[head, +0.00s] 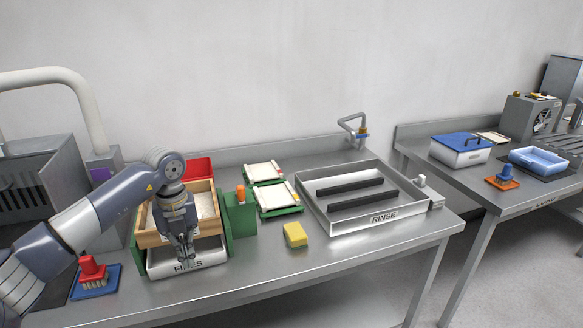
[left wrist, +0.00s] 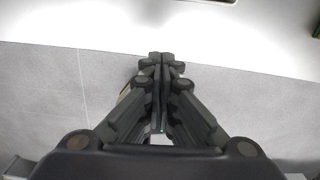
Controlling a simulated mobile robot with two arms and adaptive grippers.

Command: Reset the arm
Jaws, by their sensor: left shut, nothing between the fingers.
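My left arm comes in from the left in the head view. Its gripper (head: 184,250) points down over the front of a white tray (head: 215,258) labelled "FI..ES", part of the label being hidden behind the fingers. In the left wrist view the fingers of the left gripper (left wrist: 161,75) meet, shut with nothing between them. Behind the gripper stands a wooden box (head: 150,238) with pale contents, partly covered by my arm. My right gripper is in neither view.
A red-handled brush (head: 92,268) sits on a blue pad at left. A green block (head: 240,218), yellow sponge (head: 295,234), two green-edged trays (head: 280,206) and the RINSE basin (head: 345,222) lie to the right. The bench front right of the gripper is clear.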

